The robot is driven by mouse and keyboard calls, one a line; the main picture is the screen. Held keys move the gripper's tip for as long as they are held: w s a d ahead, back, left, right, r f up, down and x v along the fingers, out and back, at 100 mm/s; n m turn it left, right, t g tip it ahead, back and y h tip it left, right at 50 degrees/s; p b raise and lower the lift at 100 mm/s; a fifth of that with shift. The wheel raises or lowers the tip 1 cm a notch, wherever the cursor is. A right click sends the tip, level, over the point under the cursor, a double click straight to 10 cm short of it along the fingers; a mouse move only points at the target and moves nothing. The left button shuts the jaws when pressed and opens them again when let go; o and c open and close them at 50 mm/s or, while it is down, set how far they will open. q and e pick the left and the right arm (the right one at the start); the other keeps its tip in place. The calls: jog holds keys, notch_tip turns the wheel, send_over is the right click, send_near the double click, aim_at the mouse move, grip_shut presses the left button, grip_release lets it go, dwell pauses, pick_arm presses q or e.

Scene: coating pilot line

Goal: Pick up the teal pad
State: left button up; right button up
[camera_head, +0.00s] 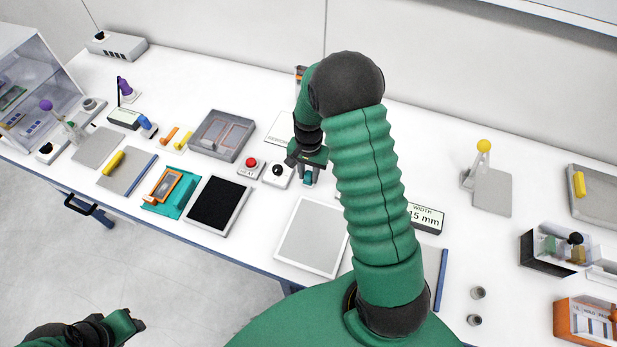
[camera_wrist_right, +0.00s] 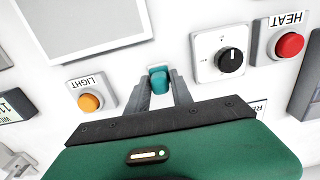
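The teal pad (camera_wrist_right: 158,80) shows in the right wrist view as a small rounded block on a white base, between the tips of my right gripper (camera_wrist_right: 162,82). The two grey fingers stand apart, one on each side of it; I see no clear grip on it. In the head view the right gripper (camera_head: 307,172) points down at the table, and a bit of the teal pad (camera_head: 308,181) shows below it, partly hidden by the fingers and my arm. My left gripper (camera_head: 130,322) is low at the left, away from the table; its fingers are not clear.
A black knob box (camera_head: 278,174) and red HEAT button (camera_head: 251,163) stand close beside the pad. An orange LIGHT button (camera_wrist_right: 91,102) is on its other side. A grey plate (camera_head: 312,237) lies near the front edge. My right arm hides part of the table.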

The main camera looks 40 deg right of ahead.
aim_at(308, 174)
grip_shut()
jog(key=shift+r, duration=0.15)
jog(key=shift+r, duration=0.3)
jog(key=r, duration=0.1)
jog(key=r+b, duration=0.1)
jog(key=shift+s+a+r, duration=0.2)
jog(key=shift+a+r, duration=0.05)
jog(key=shift+r, duration=0.1)
jog(key=s+a, duration=0.3)
jog(key=s, duration=0.1)
jog(key=s+a+r+b, duration=0.1)
jog(key=s+a, duration=0.2)
jog(key=s, duration=0.1)
jog(key=s+a, duration=0.3)
jog(key=s, duration=0.1)
jog(key=shift+a+r+b, duration=0.3)
jog(key=shift+a+b, duration=0.05)
jog(key=shift+a, duration=0.05)
